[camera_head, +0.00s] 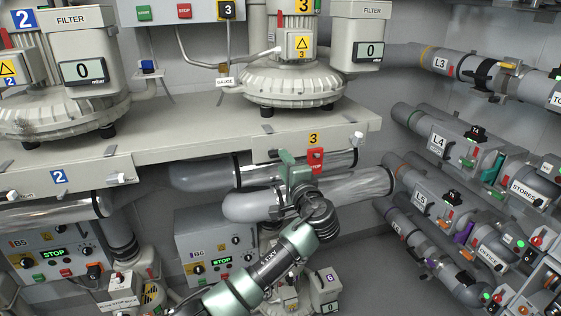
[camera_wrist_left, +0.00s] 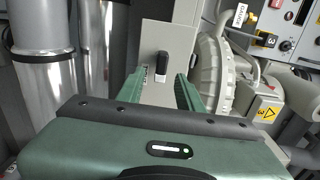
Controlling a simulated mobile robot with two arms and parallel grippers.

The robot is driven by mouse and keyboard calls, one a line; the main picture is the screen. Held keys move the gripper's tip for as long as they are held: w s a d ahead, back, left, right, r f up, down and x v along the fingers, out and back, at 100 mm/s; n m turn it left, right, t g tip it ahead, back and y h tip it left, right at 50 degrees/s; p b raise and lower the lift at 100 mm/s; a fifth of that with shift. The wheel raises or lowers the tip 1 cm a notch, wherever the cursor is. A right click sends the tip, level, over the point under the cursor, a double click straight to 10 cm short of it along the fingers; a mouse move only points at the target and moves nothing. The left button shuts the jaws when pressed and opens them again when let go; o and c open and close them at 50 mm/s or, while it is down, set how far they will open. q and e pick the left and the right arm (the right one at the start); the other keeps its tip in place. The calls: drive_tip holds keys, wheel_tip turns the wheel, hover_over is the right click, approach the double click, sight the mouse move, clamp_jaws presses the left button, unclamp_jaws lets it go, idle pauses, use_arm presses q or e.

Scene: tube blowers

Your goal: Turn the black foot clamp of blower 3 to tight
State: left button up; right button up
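In the left wrist view the black foot clamp (camera_wrist_left: 161,64) stands out from the beige shelf front, beyond and between my fingers. A small dark label lies beside it, too small to read. My left gripper (camera_wrist_left: 158,88) is open, with its two green fingers apart and nothing between them. In the head view my left gripper (camera_head: 291,160) is just below the shelf's front edge, under blower 3 (camera_head: 293,82), and hides part of that edge. The clamp cannot be made out clearly there. My right gripper is not in view.
A pale knob (camera_head: 357,138) is at the shelf's right end. Shiny tubes (camera_head: 355,182) run below the shelf (camera_head: 205,125). Labelled pipes (camera_head: 440,140) line the right wall.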

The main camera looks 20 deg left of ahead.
use_arm(q)
drive_tip(key=shift+b+v, duration=0.3)
drive_tip(key=shift+v, duration=1.5)
drive_tip(key=shift+a, duration=0.1)
drive_tip(key=s+a+f+m+g+h, duration=0.1)
drive_tip(key=s+f+g+h, duration=0.1)
drive_tip(key=f, duration=1.2)
drive_tip(key=s+f+g+h, duration=0.1)
drive_tip(key=f+g+h, duration=0.1)
drive_tip(key=f, duration=1.1)
drive_tip(key=s+a+f+n+g+h, duration=0.1)
drive_tip(key=s+f+g+h, duration=0.1)
drive_tip(key=s+f, duration=0.7)
drive_tip(key=s+f+g+h, duration=0.15)
drive_tip(key=s+f, duration=0.25)
drive_tip(key=f, duration=0.9)
drive_tip(key=s+a+f+n+g, duration=0.1)
drive_tip(key=s+f, duration=0.6)
drive_tip(key=s, duration=0.8)
drive_tip(key=s+a+f+n+g+h, duration=0.1)
drive_tip(key=s+f+n+g, duration=0.2)
drive_tip(key=s, duration=1.3)
drive_tip(key=s+a+f+n+g+h, duration=0.1)
drive_tip(key=s+f+n, duration=0.4)
drive_tip(key=s+f, duration=0.7)
drive_tip(key=s+a+g, duration=0.1)
drive_tip(key=s, duration=0.3)
drive_tip(key=shift+g+h, duration=0.25)
